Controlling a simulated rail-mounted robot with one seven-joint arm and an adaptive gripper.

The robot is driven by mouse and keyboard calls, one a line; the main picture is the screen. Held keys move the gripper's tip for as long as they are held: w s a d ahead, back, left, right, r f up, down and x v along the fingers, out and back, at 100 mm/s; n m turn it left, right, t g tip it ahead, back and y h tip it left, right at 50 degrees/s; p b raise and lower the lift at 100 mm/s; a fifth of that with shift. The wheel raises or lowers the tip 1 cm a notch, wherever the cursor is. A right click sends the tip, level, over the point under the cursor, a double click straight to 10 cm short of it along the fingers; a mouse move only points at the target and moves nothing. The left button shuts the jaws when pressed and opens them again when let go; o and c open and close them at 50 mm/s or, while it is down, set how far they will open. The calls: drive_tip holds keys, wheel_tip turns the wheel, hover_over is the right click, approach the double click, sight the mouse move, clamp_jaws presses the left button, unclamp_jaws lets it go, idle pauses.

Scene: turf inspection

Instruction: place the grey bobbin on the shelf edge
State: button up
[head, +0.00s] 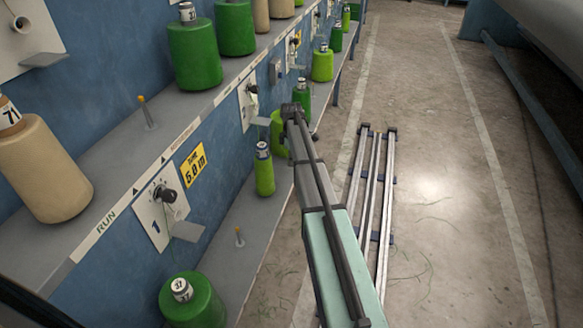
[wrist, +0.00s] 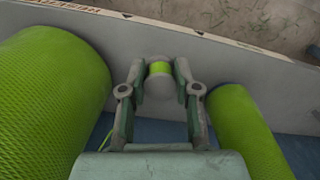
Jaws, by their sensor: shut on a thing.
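In the wrist view the grey bobbin (wrist: 160,86), with a band of bright green yarn around it, sits between the two fingertips of my gripper (wrist: 160,77). The jaws are shut on it. The grey shelf (wrist: 235,68) lies behind it, with the pale printed shelf edge (wrist: 190,31) beyond. I cannot tell whether the bobbin touches the shelf. In the head view my arm reaches toward the rack, and the jaws and bobbin cannot be made out. The shelf edge (head: 130,203) with its printed strip also shows there.
Large green spools stand close on the left (wrist: 45,100) and right (wrist: 245,130) of my gripper in the wrist view. In the head view, green and tan spools line the shelves, and metal rails (head: 374,190) lie on the open floor at right.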

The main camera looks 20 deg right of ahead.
sight(292, 172)
drive_tip(key=shift+f+b, duration=0.35)
drive_tip(key=shift+f, duration=1.75)
drive_tip(key=shift+f, duration=0.15)
drive_tip(key=o, duration=0.9)
drive_tip(key=shift+o, duration=0.2)
wheel_tip(292, 172, up, 12)
drive_tip(key=shift+r+p, duration=0.2)
drive_tip(key=shift+p, duration=1.05)
